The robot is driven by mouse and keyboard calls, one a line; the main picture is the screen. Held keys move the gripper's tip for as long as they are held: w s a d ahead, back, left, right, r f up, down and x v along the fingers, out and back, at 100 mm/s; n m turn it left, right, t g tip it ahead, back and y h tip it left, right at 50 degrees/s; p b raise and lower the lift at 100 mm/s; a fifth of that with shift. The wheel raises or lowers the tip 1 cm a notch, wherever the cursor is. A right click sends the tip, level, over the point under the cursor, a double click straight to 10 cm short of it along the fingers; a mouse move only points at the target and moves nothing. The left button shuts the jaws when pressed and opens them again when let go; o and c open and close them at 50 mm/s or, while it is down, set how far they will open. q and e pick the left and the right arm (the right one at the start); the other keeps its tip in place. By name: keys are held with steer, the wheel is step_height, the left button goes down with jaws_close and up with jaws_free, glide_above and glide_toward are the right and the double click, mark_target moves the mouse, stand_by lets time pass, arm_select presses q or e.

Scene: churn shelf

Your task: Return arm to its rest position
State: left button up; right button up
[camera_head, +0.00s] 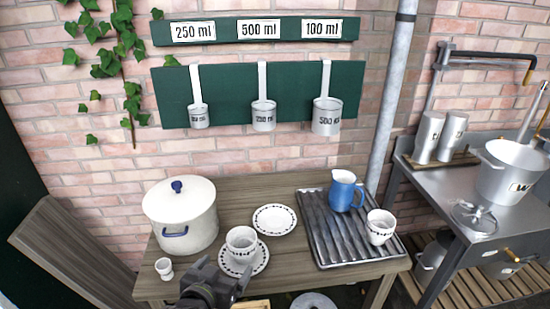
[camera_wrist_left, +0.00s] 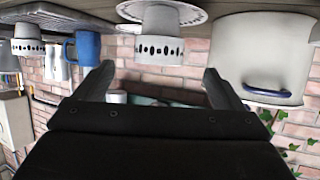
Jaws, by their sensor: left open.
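My left gripper (camera_head: 222,283) comes in at the bottom of the head view, just in front of a white patterned cup (camera_head: 242,239) on a saucer (camera_head: 231,267). In the left wrist view, which is upside down, its two fingers (camera_wrist_left: 160,82) are spread apart with nothing held between them. The cup (camera_wrist_left: 160,50) shows beyond the fingers, apart from them, upright on its saucer (camera_wrist_left: 160,14). My right gripper is in neither view.
A lidded white pot (camera_head: 180,217), small cup (camera_head: 164,267) and empty plate (camera_head: 274,219) stand nearby on the wooden table. A ribbed metal tray (camera_head: 330,235) holds a blue jug (camera_head: 345,190) and another cup (camera_head: 380,227). Three measuring ladles (camera_head: 264,116) hang on the wall rail.

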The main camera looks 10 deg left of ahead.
arm_select(q)
steer(key=s+a+f+n+g+y, duration=0.1)
steer(key=s+a+f+g, duration=0.25)
steer(key=s, duration=0.55)
steer(key=s+a+f+g+y, duration=0.1)
steer(key=s+a+f+g, duration=0.25)
steer(key=s, duration=0.45)
steer(key=s+a+f+n+g+y, duration=0.1)
steer(key=s+a+f+g, duration=0.15)
steer(key=s+a, duration=0.45)
step_height(320, 180, down, 25)
steer(key=s+g, duration=0.2)
steer(key=s, duration=0.1)
steer(key=s+d+f, duration=0.2)
steer(key=s+f, duration=1.2)
steer(key=shift+f+g+h, duration=0.3)
steer(key=shift+f+g, duration=0.05)
